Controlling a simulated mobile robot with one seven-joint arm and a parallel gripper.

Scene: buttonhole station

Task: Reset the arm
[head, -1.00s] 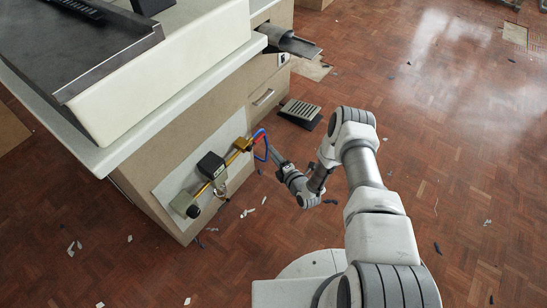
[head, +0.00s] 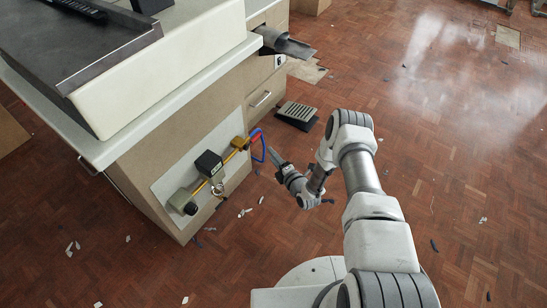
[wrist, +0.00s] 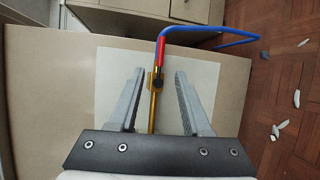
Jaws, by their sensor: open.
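My arm reaches from the lower right toward the side of the counter in the head view. My gripper (head: 273,157) is in front of the wall plate with the brass pipe. In the wrist view my gripper (wrist: 155,75) is open, its two grey fingers apart with nothing held between them. The brass pipe (wrist: 152,115) with a red sleeve (wrist: 161,52) and blue hose (wrist: 200,30) shows behind the gap between the fingers. I cannot tell the exact distance between fingertips and pipe.
The counter (head: 150,150) stands at the left with a white panel (head: 165,183) carrying a dark box (head: 209,163) and a grey-green block (head: 183,202). A foot pedal (head: 297,114) lies on the floor behind my gripper. Scraps litter the parquet; floor at right is open.

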